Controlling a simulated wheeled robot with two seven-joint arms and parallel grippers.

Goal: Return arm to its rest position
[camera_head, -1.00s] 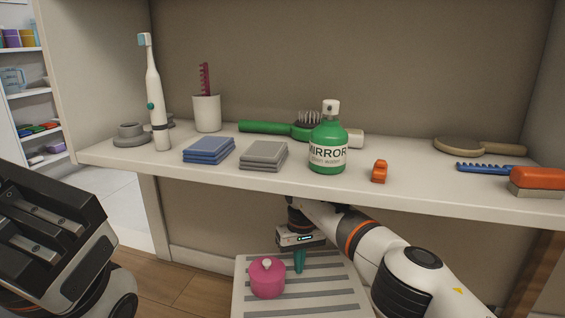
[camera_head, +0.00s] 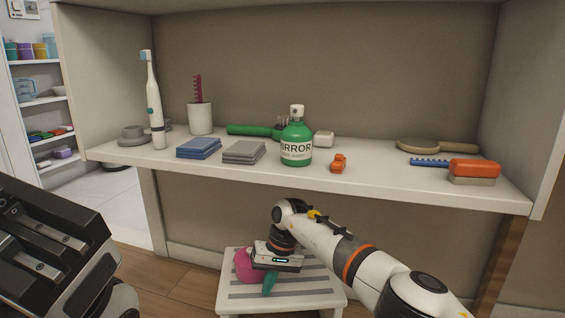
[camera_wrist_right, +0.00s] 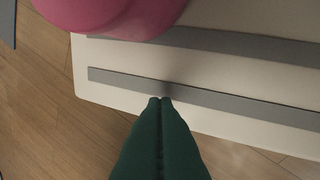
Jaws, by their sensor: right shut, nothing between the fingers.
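My right gripper (camera_head: 269,285) hangs over the low white stool with grey stripes (camera_head: 318,283) in the head view. Its green fingers point down, shut together with nothing between them. In the right wrist view the closed green fingertips (camera_wrist_right: 161,100) show near the stool's edge (camera_wrist_right: 110,97). The pink pot (camera_head: 243,264) stands on the stool, partly hidden behind my right gripper; its side also shows at the top of the wrist view (camera_wrist_right: 110,15). My left gripper (camera_head: 45,252) is a dark shape at the lower left; its jaw opening is unclear.
Above the right arm runs a white shelf (camera_head: 400,185) holding a green spray bottle (camera_head: 296,145), blue (camera_head: 199,149) and grey (camera_head: 244,152) cloths, an orange clip (camera_head: 338,163) and a brush (camera_head: 474,170). Wooden floor (camera_head: 180,285) is open left of the stool.

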